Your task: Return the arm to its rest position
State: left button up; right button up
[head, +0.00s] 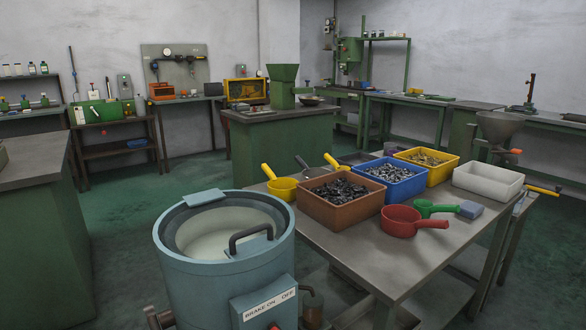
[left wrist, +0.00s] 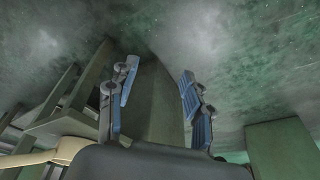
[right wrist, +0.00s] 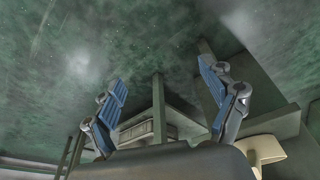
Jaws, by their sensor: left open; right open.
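My left gripper (left wrist: 158,95) shows in the left wrist view with its two blue-padded fingers spread apart and nothing between them. My right gripper (right wrist: 165,100) shows in the right wrist view, also with its fingers apart and empty. Both wrist views look across a green floor (left wrist: 240,45) toward table legs and undersides. Neither arm nor gripper is visible in the head view.
A blue drum machine (head: 225,265) with an open top stands close in front. To its right, a table (head: 375,255) holds orange, blue, yellow and white bins, with a red scoop (head: 413,221) near its front edge. A green cabinet (head: 40,225) is at left; floor between is clear.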

pick_arm(q)
jog(key=s+a+f+g+p, duration=0.1)
jog(key=s+f+p, duration=0.3)
jog(key=s+p, duration=0.4)
jog(key=s+a+f+p, duration=0.2)
jog(key=s+f+p, duration=0.2)
jog(key=s+p, duration=0.3)
jog(key=s, duration=0.4)
jog(key=shift+s+a+f+g+p, duration=0.15)
jog(key=shift+g+p, duration=0.25)
pick_arm(e)
jog(key=s+d+f+g, duration=0.1)
jog(key=s+f, duration=0.3)
jog(key=s, duration=0.5)
jog(key=s+d+f, duration=0.2)
jog(key=s+f, duration=0.2)
jog(key=s, duration=0.6)
jog(key=shift+s+d+f+g, duration=0.15)
jog(key=shift+s+g, duration=0.05)
jog(key=shift+g, duration=0.2)
